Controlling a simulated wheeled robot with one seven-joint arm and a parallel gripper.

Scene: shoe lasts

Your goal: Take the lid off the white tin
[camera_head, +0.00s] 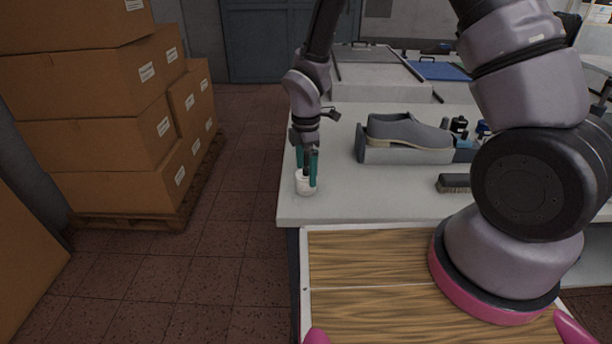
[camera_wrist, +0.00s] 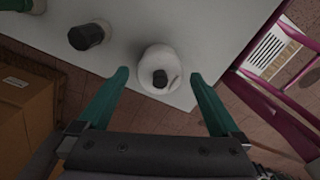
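The white tin (camera_head: 305,187) stands near the left edge of the grey table, just below my gripper (camera_head: 306,166). In the wrist view the round white tin (camera_wrist: 152,62) shows from above with a small dark knob (camera_wrist: 160,78) on its top. The two green fingers of my gripper (camera_wrist: 159,77) are spread apart, one on each side of the tin in the picture, with clear gaps to it. Nothing is held. I cannot tell the exact height of the fingertips over the lid. In the head view the fingers partly hide the tin's top.
A dark cylindrical object (camera_wrist: 86,36) stands near the tin. A grey shoe (camera_head: 405,131) rests on a grey block (camera_head: 405,156) to the right, with small bottles (camera_head: 459,126) beyond. A brush (camera_head: 453,183) lies nearer. The table's left edge (camera_head: 283,190) is close to the tin.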

